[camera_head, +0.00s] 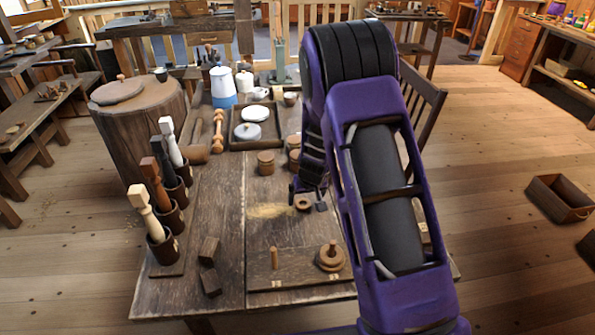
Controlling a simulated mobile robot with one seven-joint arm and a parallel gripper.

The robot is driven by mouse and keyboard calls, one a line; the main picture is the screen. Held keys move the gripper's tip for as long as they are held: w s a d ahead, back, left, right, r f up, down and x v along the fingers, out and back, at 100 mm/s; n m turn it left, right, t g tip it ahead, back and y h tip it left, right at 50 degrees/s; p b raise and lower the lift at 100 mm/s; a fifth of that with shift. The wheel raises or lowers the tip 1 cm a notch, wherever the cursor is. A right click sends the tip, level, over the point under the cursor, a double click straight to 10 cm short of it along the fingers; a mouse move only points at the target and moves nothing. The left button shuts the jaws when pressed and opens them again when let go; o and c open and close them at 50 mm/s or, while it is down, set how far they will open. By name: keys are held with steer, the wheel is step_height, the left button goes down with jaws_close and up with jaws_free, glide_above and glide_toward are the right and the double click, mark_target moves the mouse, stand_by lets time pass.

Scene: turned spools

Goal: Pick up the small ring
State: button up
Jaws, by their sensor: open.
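A small wooden ring (302,204) lies on the workbench, with a dark hole in its middle. My gripper (307,198) is open just above and around it, with one finger to its left and one to its right. I cannot tell whether the fingers touch the ring or how high they are. My purple arm comes in from the lower right and hides part of the bench. A board (300,278) near the front edge has a bare peg (274,258) at left and a peg with a larger wooden ring (331,260) around it at right.
Tools stand in holders (165,250) along the left edge. Small dark blocks (209,250) lie near the front left. Lidded wooden pots (265,163) and a tray (238,145) with pale lids are behind.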

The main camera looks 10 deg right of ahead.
steer(key=shift+x, duration=1.5)
steer(key=shift+a+r, duration=0.1)
steer(key=shift+a, duration=0.05)
steer(key=shift+c, duration=0.3)
steer(key=c, duration=1.3)
step_height(320, 180, up, 10)
steer(key=shift+r+p, duration=0.1)
steer(key=shift+p, duration=0.55)
steer(key=shift+c, duration=0.2)
